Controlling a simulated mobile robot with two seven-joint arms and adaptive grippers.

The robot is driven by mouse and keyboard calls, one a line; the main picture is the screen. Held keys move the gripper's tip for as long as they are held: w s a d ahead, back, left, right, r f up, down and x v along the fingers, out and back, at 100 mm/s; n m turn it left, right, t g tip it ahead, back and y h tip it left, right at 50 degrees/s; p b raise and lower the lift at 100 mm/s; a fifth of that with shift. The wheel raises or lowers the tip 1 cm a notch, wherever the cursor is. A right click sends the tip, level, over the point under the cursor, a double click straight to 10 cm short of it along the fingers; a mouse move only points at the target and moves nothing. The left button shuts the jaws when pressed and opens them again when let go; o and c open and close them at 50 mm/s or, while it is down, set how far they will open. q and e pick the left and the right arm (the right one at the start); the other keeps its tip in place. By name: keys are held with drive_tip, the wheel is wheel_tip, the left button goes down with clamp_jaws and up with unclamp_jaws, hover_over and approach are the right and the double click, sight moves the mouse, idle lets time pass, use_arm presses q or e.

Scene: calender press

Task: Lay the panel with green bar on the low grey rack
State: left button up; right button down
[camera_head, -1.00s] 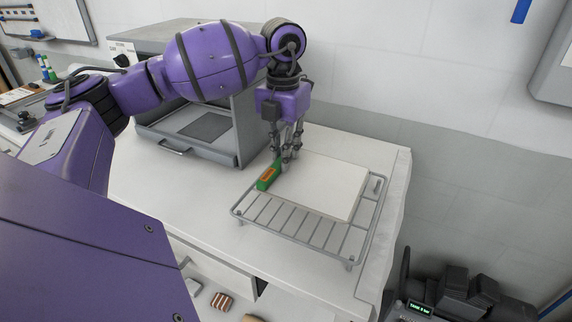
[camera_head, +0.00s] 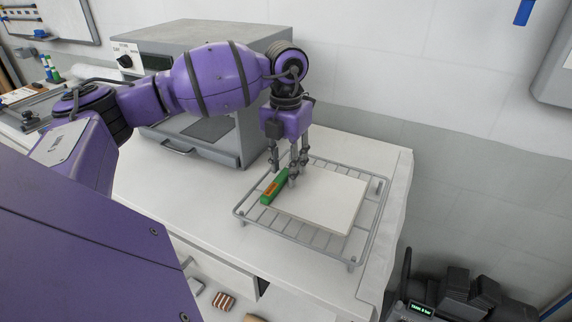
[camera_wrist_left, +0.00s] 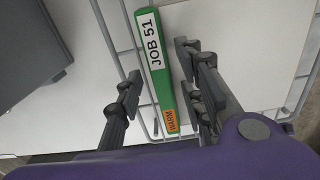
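The white panel (camera_head: 322,200) lies flat on the low grey rack (camera_head: 292,237), with rack wires showing around its edges. Its green bar (camera_head: 273,188) runs along its left edge. In the left wrist view the green bar (camera_wrist_left: 153,55) carries a "JOB 51" label and an orange "WARM" label. My left gripper (camera_head: 288,175) is over the bar, pointing down. In the left wrist view its fingers (camera_wrist_left: 158,98) stand apart on either side of the bar, with gaps between. My right gripper is not in view.
A grey press (camera_head: 215,135) with an open front stands left of the rack, close to my left arm. The white counter (camera_head: 215,205) is bare in front of the press. The counter's right edge is just past the rack. A dark device (camera_head: 450,295) stands below right.

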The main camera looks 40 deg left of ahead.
use_arm(q)
wheel_tip(320, 180, up, 12)
idle(0.5)
drive_tip(key=shift+c, duration=0.4)
idle(1.9)
